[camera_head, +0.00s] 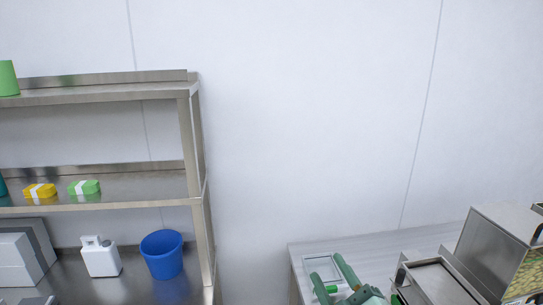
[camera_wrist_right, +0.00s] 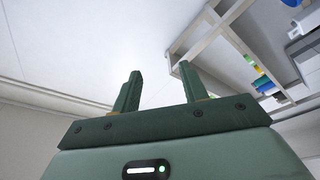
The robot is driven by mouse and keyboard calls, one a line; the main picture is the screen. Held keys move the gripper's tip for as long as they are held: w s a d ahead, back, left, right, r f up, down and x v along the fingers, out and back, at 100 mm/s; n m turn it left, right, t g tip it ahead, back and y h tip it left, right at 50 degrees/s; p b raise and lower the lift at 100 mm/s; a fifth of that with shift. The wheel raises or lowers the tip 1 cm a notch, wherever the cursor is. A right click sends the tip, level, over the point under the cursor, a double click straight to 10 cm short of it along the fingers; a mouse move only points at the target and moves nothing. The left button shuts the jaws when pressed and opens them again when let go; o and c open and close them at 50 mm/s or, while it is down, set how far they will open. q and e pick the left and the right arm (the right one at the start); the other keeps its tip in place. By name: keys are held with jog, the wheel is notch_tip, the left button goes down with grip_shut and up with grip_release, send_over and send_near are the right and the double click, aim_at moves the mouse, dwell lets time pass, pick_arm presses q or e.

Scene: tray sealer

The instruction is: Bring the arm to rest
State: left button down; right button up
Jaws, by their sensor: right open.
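My right gripper (camera_head: 327,267) shows at the bottom of the head view, over the table at the lower right. Its two green fingers stand apart with nothing held between them. My left gripper is in neither view.
A steel table (camera_head: 400,242) carries a tray-sealer-like steel machine (camera_head: 490,245) at the right. A steel shelf (camera_head: 110,97) at the left holds a blue bucket (camera_head: 162,258) and a white canister (camera_head: 100,260). The wall between is bare.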

jog(key=s+d+f+m+g+h, duration=0.6)
jog(key=s+d+f+g+h, duration=0.55)
jog(key=s+d+f, duration=0.75)
jog(key=s+a+f+g+y, duration=0.1)
jog(key=s+a+f, duration=0.1)
jog(key=f, duration=0.7)
jog(key=s+a+f+g+y, duration=0.1)
jog(key=s+f+g+y, duration=0.1)
jog(key=f, duration=0.7)
jog(key=s+a+f+g+y, duration=0.1)
jog(key=s+a+f, duration=0.15)
jog(key=f, duration=0.75)
jog(key=s+f+m+g, duration=0.1)
jog(key=s+f, duration=0.6)
jog(key=s, duration=0.2)
jog(key=s+f+m+g+y+b, duration=0.1)
jog(key=s+f+m, duration=0.1)
jog(key=s+f, duration=0.5)
jog(key=s, duration=0.2)
jog(key=shift+s+d, duration=0.4)
